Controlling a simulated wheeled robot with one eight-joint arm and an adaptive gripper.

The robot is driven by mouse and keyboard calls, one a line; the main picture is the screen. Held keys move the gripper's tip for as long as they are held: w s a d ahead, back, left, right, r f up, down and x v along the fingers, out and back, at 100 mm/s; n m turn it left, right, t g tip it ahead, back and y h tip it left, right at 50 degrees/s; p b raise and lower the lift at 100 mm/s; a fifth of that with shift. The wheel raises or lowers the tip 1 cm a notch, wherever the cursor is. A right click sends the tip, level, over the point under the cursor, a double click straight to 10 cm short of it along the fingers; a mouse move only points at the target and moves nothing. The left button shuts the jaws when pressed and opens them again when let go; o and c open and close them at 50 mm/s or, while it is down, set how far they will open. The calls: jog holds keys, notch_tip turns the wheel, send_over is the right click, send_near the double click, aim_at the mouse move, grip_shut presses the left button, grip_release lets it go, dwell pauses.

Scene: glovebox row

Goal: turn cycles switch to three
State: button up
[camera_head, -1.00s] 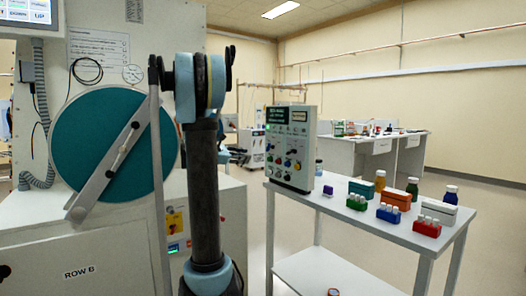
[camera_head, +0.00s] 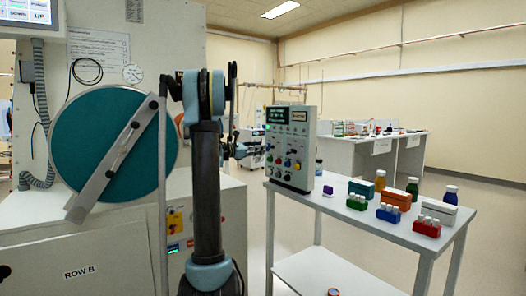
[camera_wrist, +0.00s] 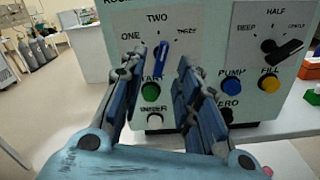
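The control box (camera_head: 291,147) stands upright at the left end of the white table. In the wrist view its face (camera_wrist: 200,20) fills the upper part. The switch marked ONE, TWO, THREE (camera_wrist: 162,51) has a dark blue knob, seen between my fingertips. Its pointer seems to stand near upright, by TWO, but I cannot be sure. My gripper (camera_wrist: 158,64) is open, one finger on each side of the knob, and no clear contact shows. In the head view my gripper (camera_head: 250,151) is just left of the box, partly hidden by my arm.
Green (camera_wrist: 150,92), white, blue (camera_wrist: 228,85) and yellow (camera_wrist: 270,84) buttons sit below the knobs. A black knob (camera_wrist: 284,50) marked HALF is to the right. Vial racks and bottles (camera_head: 396,200) stand on the table (camera_head: 330,215). A large teal disc (camera_head: 90,140) is left.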

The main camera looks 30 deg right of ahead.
aim_at(268, 147)
jog(key=shift+w+d, duration=0.15)
jog(key=shift+d, duration=1.75)
grip_shut()
